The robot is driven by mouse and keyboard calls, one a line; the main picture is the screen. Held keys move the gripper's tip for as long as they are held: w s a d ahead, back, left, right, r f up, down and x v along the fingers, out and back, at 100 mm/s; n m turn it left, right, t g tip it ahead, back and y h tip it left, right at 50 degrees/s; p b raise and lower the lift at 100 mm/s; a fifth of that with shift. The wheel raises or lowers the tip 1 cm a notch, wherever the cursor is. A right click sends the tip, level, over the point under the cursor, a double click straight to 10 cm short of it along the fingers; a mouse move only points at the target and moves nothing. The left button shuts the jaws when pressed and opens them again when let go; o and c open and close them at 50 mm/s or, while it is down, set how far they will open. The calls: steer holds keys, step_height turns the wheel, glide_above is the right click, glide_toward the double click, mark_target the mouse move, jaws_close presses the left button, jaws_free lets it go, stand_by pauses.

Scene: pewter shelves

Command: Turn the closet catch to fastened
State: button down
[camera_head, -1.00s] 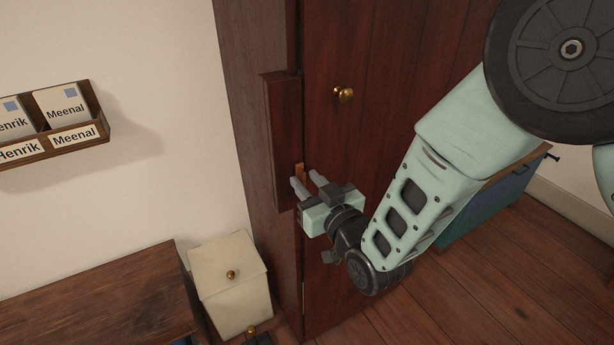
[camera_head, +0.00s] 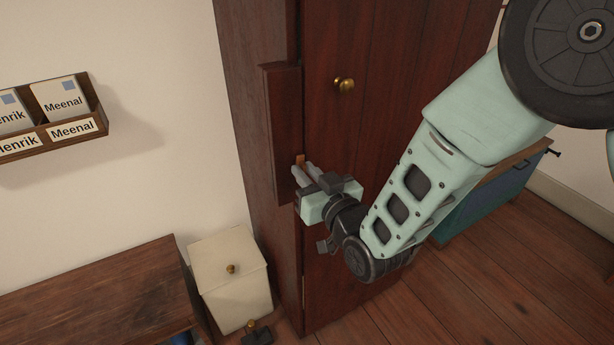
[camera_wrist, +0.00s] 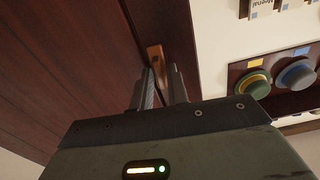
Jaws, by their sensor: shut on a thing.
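The closet door (camera_head: 372,150) is dark red-brown wood and stands upright beside its frame. The closet catch (camera_head: 300,159) is a small orange-brown wooden piece at the door's left edge, by a raised dark block (camera_head: 283,130). In the wrist view the catch (camera_wrist: 155,54) points up and away beyond the fingertips. My gripper (camera_head: 304,170) is shut on the catch, its fingers close together.
A brass knob (camera_head: 344,85) sticks out of the door above my gripper. A cream bin (camera_head: 232,285) and a wooden bench (camera_head: 95,300) stand at lower left. A labelled wall rack (camera_head: 60,135) hangs at left. A blue-green cabinet (camera_head: 490,205) stands at right.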

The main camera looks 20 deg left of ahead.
steer(key=shift+w+d+f+m+b, duration=0.1)
steer(key=shift+f+m+b, duration=0.05)
steer(key=shift+m+b, duration=3.7)
steer(key=shift+w+f+m+b, duration=0.1)
steer(key=shift+m+b, duration=2.85)
steer(key=shift+m, duration=1.7)
steer(key=c, duration=1.6)
jaws_free()
steer(key=shift+o, duration=0.2)
steer(key=shift+s, duration=0.1)
steer(key=v, duration=1.2)
steer(key=shift+b, duration=0.45)
